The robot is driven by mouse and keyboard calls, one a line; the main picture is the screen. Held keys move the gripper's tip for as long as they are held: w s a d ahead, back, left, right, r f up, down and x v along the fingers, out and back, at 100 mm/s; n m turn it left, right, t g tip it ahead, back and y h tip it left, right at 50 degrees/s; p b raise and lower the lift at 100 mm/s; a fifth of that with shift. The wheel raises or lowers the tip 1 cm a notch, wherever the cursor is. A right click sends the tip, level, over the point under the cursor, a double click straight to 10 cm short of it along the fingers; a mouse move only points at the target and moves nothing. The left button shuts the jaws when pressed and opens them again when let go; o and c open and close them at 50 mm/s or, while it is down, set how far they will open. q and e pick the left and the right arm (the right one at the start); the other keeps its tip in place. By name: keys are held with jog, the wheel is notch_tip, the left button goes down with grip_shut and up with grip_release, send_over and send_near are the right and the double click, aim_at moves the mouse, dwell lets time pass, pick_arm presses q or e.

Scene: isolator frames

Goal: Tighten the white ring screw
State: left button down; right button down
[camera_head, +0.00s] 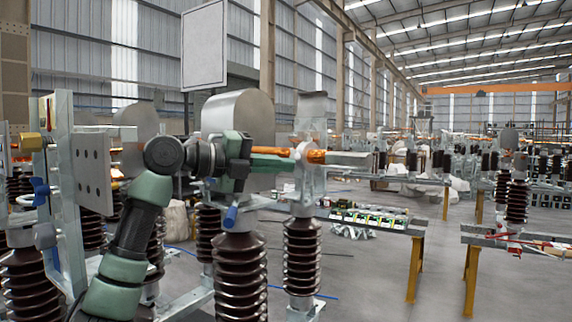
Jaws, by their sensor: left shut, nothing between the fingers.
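My left arm rises from the lower left, and my left gripper (241,166) is at mid-picture, shut and empty. It is in front of the left end of a green and orange horizontal rod (313,156). A pale round fitting (301,151) sits on that rod, to the right of my gripper and apart from it. A small pale ring (25,200) shows at the far left, beside a blue knob (40,190). I cannot tell which of these, if either, is the white ring screw. My right gripper is not in view.
Brown ribbed insulators (239,275) stand below the gripper. A metal plate (92,172) with holes stands at the left. A blue-tipped part (230,217) hangs under the gripper. A bench with small parts (372,221) is at the right, with open floor in front.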

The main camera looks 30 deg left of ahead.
pick_arm(q)
jog(key=shift+w+f+m+y+p, duration=0.1)
jog(key=shift+w+m+y+p, duration=0.3)
jog(key=shift+m, duration=0.4)
dwell(1.5)
